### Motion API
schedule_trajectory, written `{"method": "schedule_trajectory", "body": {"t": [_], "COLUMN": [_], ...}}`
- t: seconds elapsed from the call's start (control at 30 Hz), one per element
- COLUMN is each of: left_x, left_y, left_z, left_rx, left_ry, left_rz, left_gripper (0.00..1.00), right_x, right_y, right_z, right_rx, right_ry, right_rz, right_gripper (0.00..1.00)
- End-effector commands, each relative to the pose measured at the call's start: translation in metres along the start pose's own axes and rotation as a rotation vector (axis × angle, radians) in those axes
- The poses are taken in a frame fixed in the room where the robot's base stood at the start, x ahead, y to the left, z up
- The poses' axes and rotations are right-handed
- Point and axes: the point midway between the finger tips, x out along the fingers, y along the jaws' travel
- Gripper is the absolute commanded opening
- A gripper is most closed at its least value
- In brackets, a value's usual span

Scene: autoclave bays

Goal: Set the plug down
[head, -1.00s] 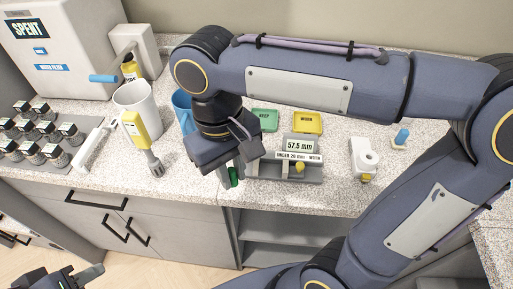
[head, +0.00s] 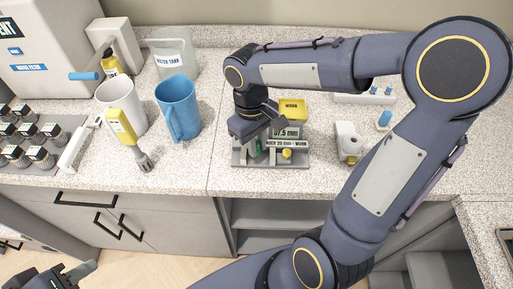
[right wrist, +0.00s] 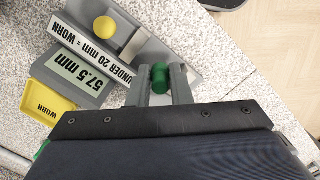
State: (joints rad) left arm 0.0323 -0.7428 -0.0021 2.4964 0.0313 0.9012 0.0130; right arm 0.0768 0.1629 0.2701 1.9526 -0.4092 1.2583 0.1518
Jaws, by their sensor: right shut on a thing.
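My right gripper (head: 257,142) is shut on a green plug (right wrist: 160,77), a small cylinder between its two grey fingers in the right wrist view. In the head view only a sliver of the plug (head: 258,147) shows. The gripper is over the left part of the grey gauge (head: 297,160), which reads 57.5 mm on its display (right wrist: 78,79). I cannot tell whether the plug touches the gauge. My left gripper (head: 70,277) is at the bottom left edge, partly cut off, away from the counter.
A yellow WORN tray (head: 292,108) is behind the gauge. A white device (head: 348,143) stands to its right. Counter between the blue jug and gauge is clear.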

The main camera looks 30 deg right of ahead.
Motion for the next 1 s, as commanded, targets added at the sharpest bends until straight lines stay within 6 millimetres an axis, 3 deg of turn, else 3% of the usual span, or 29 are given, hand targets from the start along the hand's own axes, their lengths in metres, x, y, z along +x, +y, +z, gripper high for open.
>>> {"method": "schedule_trajectory", "body": {"t": [0.13, 0.57, 0.6, 0.67, 1.0], "left_x": [0.002, 0.005, 0.004, 0.004, -0.001], "left_y": [-0.001, -0.002, -0.002, -0.002, 0.000], "left_z": [0.001, 0.002, 0.002, 0.002, 0.000], "left_rx": [0.000, 0.000, 0.000, 0.000, 0.000], "left_ry": [0.000, 0.000, 0.000, 0.000, 0.000], "left_rz": [0.000, 0.000, 0.000, 0.000, 0.000], "left_gripper": [0.36, 0.36, 0.36, 0.36, 0.36], "right_x": [0.020, 0.027, 0.026, 0.026, 0.019], "right_y": [-0.001, -0.002, -0.002, -0.002, -0.002], "right_z": [-0.002, -0.003, -0.003, -0.003, -0.002], "right_rx": [-0.001, -0.001, -0.001, -0.001, -0.001], "right_ry": [-0.003, 0.000, 0.000, 0.000, 0.001], "right_rz": [-0.002, -0.001, -0.001, -0.001, -0.001], "right_gripper": [0.00, 0.00, 0.21, 0.27, 0.27]}}
